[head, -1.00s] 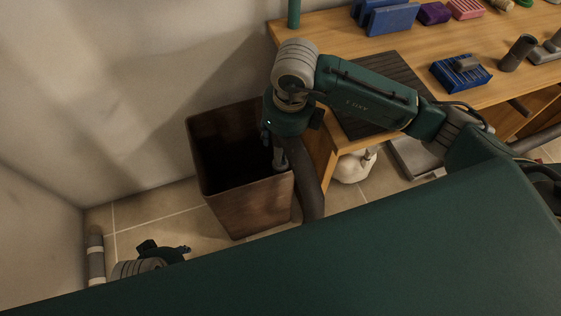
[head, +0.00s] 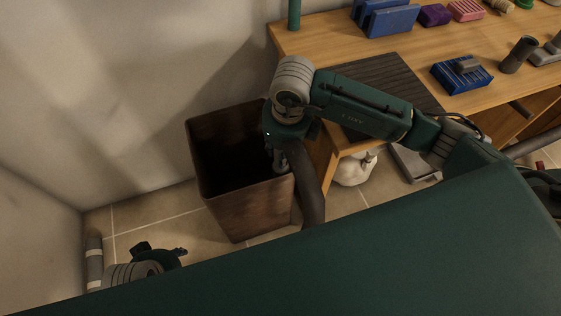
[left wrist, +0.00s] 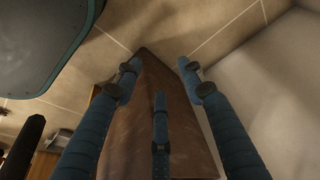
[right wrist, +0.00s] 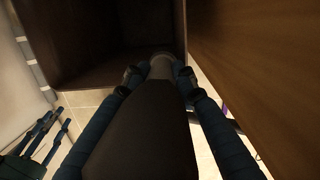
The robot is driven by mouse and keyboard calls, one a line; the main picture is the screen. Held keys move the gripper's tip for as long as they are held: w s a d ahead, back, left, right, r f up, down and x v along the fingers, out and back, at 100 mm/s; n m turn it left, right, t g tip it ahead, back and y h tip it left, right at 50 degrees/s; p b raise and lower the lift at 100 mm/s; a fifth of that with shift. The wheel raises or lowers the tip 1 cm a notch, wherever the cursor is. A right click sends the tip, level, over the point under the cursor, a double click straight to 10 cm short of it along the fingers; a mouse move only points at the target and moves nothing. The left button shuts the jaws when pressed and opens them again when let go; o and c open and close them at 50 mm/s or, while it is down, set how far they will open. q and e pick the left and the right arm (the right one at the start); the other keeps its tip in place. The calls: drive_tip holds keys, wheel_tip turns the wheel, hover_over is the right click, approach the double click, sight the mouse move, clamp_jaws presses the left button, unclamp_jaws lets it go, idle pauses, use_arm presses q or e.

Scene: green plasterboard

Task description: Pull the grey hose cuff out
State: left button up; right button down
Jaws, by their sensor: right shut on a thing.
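The hose (head: 310,190) is dark and bends up past the right side of a brown bin. Its grey cuff (right wrist: 160,68) shows in the right wrist view at the far end of the dark hose, between my fingers. My right gripper (head: 279,165) is shut on the cuff at the bin's right rim, pointing down. The arm and hose partly hide the cuff in the head view; I cannot tell whether its end touches the bin. My left gripper (left wrist: 159,68) is open and empty, facing the bin's outer wall; it shows low on the left in the head view (head: 182,253).
The brown bin (head: 250,212) stands open on the tiled floor against the wall. The wooden workbench (head: 335,42) is close to its right, with a blue rack (head: 462,76) and other items on top. A white rounded object (head: 354,170) sits under the bench.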

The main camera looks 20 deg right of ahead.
drive_tip(key=shift+w+d+r, duration=0.1)
drive_tip(key=shift+w+r, duration=0.05)
drive_tip(key=shift+r, duration=0.25)
use_arm(q)
wheel_tip(320, 180, down, 12)
drive_tip(key=s+p, duration=0.2)
drive_tip(key=p, duration=0.1)
drive_tip(key=shift+g, duration=0.4)
use_arm(e)
wheel_tip(320, 180, up, 19)
drive_tip(key=shift+r, duration=0.15)
use_arm(q)
drive_tip(key=shift+w+r, duration=0.1)
drive_tip(key=shift+r, duration=0.1)
drive_tip(key=shift+r, duration=0.35)
drive_tip(key=shift+w, duration=0.1)
